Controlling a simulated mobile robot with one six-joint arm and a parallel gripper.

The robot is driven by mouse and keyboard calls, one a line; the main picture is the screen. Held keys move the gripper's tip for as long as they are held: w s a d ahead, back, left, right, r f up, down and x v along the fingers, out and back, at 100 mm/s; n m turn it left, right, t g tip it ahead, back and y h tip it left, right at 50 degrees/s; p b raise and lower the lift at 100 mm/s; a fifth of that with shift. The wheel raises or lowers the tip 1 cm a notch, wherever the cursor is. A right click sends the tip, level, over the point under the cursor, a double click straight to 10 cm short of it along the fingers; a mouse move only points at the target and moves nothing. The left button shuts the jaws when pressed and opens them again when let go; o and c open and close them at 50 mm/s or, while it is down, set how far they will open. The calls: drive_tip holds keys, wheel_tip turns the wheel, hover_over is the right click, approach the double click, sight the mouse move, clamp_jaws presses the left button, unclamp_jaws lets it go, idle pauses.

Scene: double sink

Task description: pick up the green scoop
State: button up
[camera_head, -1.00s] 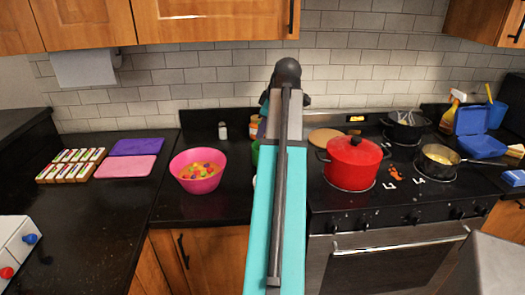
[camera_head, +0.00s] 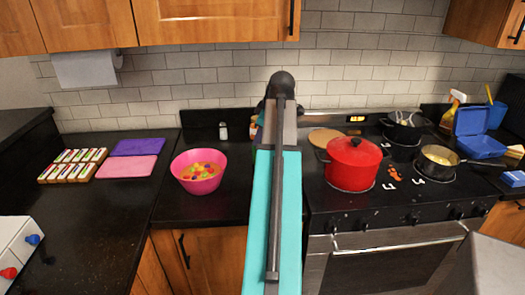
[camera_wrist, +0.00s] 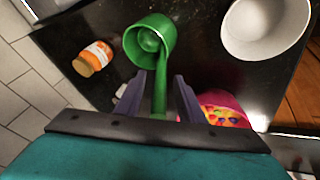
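The green scoop (camera_wrist: 150,42) is in the upper middle of the wrist view, with its round cup open toward the camera. Its handle (camera_wrist: 160,95) runs down from the cup toward my wrist. My gripper (camera_wrist: 159,78) is open, with one purple-grey finger on each side of the handle. Gaps show between the handle and both fingers. In the head view my arm hides the scoop and the fingers.
In the wrist view, an orange-labelled jar (camera_wrist: 93,58) lies left of the scoop and a white bowl (camera_wrist: 263,30) is at right. A pink bowl of coloured pieces (camera_head: 198,172) stands left of my arm; a red pot (camera_head: 353,163) is on the stove at right.

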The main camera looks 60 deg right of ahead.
drive_tip(key=shift+x, duration=1.1)
clamp_jaws()
